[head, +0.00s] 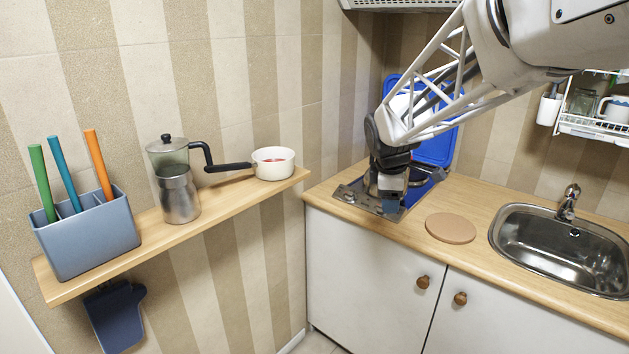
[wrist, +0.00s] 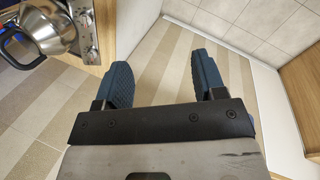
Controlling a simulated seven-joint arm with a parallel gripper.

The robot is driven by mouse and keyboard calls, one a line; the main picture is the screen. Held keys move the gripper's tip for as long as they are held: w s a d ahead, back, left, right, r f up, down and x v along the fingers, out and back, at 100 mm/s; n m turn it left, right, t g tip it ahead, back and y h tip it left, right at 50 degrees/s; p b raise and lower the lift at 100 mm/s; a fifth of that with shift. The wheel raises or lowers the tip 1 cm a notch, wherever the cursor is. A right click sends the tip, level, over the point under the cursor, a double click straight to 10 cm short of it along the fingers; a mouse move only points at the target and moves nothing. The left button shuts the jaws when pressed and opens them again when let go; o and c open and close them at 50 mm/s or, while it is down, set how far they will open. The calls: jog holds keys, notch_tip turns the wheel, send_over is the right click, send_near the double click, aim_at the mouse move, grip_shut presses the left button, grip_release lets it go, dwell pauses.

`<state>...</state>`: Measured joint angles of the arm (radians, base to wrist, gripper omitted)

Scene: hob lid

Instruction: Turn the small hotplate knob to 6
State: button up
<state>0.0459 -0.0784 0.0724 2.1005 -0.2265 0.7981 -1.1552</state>
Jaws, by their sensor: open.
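The hob (head: 352,194) is a metal plate set in the counter's left end, with its blue lid (head: 437,147) raised behind it. My gripper (head: 390,204) is over the hob's front edge in the head view and hides much of it. In the wrist view my gripper (wrist: 160,66) is open, with two blue fingers apart and nothing between them. The hob's metal control strip (wrist: 86,32) shows at the upper left of the wrist view, to the left of the fingers. Small knobs are on it, but their settings are too small to read.
A shiny metal pot (wrist: 48,28) stands beside the control strip. A round wooden board (head: 450,228) lies right of the hob, before the sink (head: 560,245). Floor (wrist: 160,95) shows below the fingers.

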jog(key=w+d+f+n, duration=0.2)
jog(key=w+f+n, duration=0.2)
jog(key=w, duration=0.5)
jog(key=w+d+f+n, duration=0.2)
jog(key=w+f+n, duration=0.2)
jog(key=w, duration=0.5)
jog(key=w+d+f+n+h, duration=0.1)
jog(key=w+f+n, duration=0.3)
jog(key=w, duration=0.5)
jog(key=shift+w+d+f+n, duration=0.2)
jog(key=shift+d+f+n, duration=0.2)
jog(key=shift+f, duration=0.45)
jog(key=shift+f, duration=0.1)
jog(key=shift+x, duration=3.8)
jog(key=shift+w+d, duration=0.1)
jog(key=c, duration=0.9)
